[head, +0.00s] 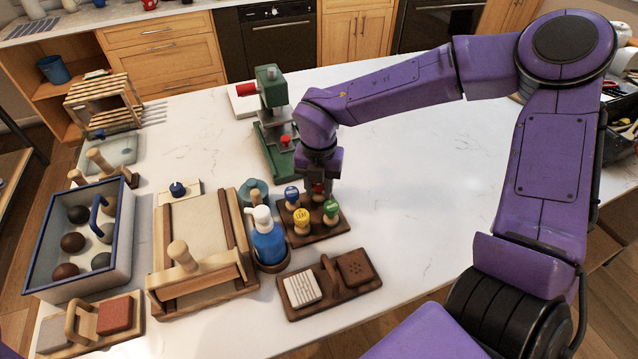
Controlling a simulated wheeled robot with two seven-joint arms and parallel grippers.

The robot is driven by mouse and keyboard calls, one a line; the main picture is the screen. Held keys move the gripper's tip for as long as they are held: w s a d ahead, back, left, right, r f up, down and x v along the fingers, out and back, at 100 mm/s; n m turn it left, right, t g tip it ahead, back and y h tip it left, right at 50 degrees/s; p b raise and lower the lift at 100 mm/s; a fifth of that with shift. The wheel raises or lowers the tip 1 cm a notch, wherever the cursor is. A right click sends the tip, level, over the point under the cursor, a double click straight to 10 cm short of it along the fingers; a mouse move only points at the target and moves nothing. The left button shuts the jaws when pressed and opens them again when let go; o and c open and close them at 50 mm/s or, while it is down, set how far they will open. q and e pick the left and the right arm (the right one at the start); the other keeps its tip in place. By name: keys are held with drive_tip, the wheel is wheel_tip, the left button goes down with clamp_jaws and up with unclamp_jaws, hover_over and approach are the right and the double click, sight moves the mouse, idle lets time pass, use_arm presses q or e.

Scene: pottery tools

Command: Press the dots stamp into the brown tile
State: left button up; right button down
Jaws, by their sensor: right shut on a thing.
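My right gripper (319,190) points down at the back of a dark wooden stamp rack (318,232). It is shut on a red-topped stamp (319,187), mostly hidden by the fingers; I cannot tell whether its base is clear of the rack. Blue (291,196), yellow (302,218) and green (331,210) stamps stand in the rack. The stamps' patterns are too small to tell, so I cannot tell which is the dots stamp. The brown tile (355,268) lies on the right of a handled wooden tray (332,295), with small dark marks on its face. My left gripper is out of view.
A white ridged tile (301,288) shares the tray. A blue pump bottle (267,240) stands left of the rack. A green press (272,120) stands behind. A wooden slab frame (240,210) and a blue-rimmed bin (122,240) are left. The table right of the rack is clear.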

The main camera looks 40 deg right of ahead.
drive_tip(key=shift+s+r, duration=0.1)
drive_tip(key=shift+s, duration=0.05)
drive_tip(key=shift+f, duration=0.35)
drive_tip(key=c, duration=0.7)
unclamp_jaws()
